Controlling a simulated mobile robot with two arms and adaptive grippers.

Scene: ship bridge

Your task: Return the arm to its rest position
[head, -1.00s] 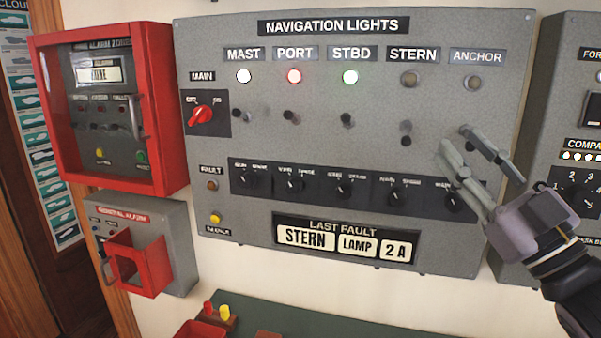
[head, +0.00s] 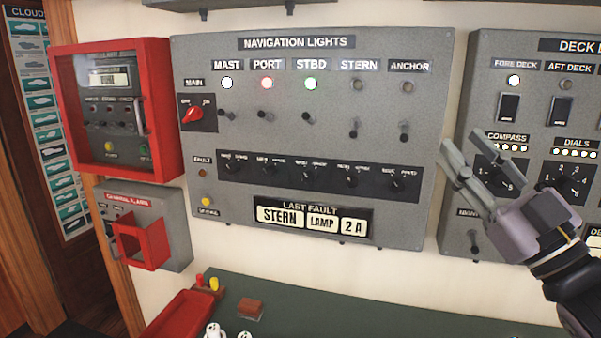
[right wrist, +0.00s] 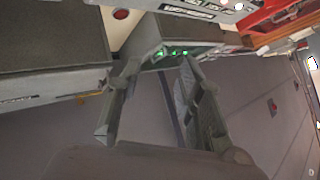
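My right gripper (head: 478,158) comes in from the lower right in the head view. It is off the right edge of the navigation lights panel (head: 300,215), in front of the gap before the deck panel, and holds nothing. In the right wrist view its two fingers (right wrist: 155,100) stand apart with nothing between them. On the navigation panel the mast, port and starboard lamps are lit; the stern and anchor lamps are dark. The stern switch (head: 354,130) points down. The anchor switch (head: 404,132) also shows uncovered. My left gripper is not in view.
The deck panel (head: 460,200) is on the right, close behind the right gripper. A red-framed alarm box (head: 170,150) and a red-guarded alarm (head: 180,235) are on the left. Below is a green surface (head: 330,310) with a red tray (head: 180,318) and small items.

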